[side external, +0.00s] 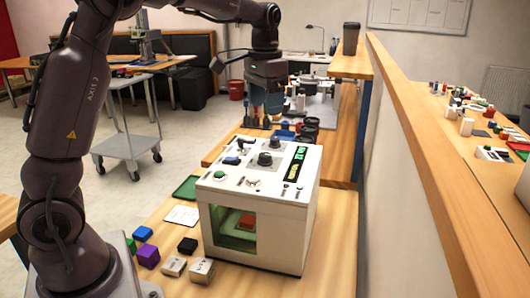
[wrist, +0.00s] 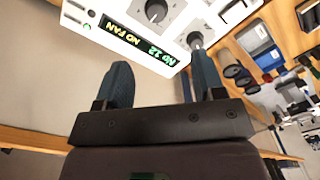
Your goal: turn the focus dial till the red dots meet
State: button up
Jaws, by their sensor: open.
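The white laser marker (side external: 262,205) stands on the wooden bench, with a green window (side external: 234,228) in front and a red-topped piece (side external: 247,221) inside. Its top carries two dark dials, a nearer one (side external: 265,159) and a farther one (side external: 274,142). The wrist view shows two dials, one at the top edge (wrist: 156,11) and one by the right finger (wrist: 195,40); I cannot tell which sets focus. My gripper (side external: 260,120) is open and empty, above and behind the marker's top; its fingers (wrist: 160,70) are spread apart. No red dots can be made out.
A wood-capped partition (side external: 405,120) runs along the right. Dark cups (side external: 309,127) stand behind.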

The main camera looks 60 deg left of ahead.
aim_at(265, 155)
jog(key=shift+m, duration=0.3)
jog(key=f, duration=1.2)
jog(key=shift+s+d+f, duration=0.15)
jog(key=shift+d, duration=0.05)
jog(key=shift+c, duration=0.3)
jog(key=c, duration=0.9)
